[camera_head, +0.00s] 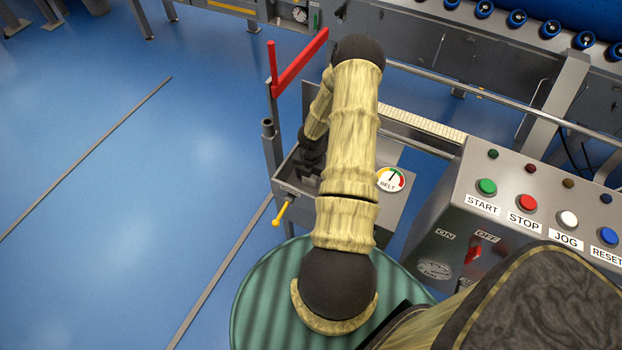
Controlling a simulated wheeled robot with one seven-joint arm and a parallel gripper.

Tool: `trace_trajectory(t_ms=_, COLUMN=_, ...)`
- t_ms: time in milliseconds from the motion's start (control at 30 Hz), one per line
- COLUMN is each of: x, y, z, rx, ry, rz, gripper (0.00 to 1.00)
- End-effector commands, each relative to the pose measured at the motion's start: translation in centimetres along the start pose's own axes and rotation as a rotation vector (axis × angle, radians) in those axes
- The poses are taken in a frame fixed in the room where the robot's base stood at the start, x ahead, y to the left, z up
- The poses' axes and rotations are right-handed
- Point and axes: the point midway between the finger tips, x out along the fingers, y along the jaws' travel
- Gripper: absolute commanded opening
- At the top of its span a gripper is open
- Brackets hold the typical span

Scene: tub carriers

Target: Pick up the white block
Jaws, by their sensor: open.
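I see no white block in the head view; my own arm covers part of the middle of the picture. My gripper (306,183) is a small dark shape below my forearm, over the grey box with the BELT gauge. It is partly hidden behind my upper arm, and it is open. I cannot make out anything between its fingers.
The grey box (391,212) carries a BELT gauge (390,180) and a yellow lever (284,212). A red bar (300,62) stands behind it. A button panel (456,221) is at right, a ribbed green drum (262,292) below. Blue floor (130,180) is open at left.

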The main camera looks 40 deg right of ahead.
Motion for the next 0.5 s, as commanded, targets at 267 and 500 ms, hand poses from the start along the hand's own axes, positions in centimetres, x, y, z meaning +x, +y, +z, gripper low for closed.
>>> trace_trajectory(t_ms=267, x=-0.05, y=0.00, z=0.00, rx=0.000, ry=0.000, rz=0.000, gripper=0.71)
trace_trajectory(t_ms=500, x=-0.05, y=0.00, z=0.00, rx=0.000, ry=0.000, rz=0.000, gripper=0.45)
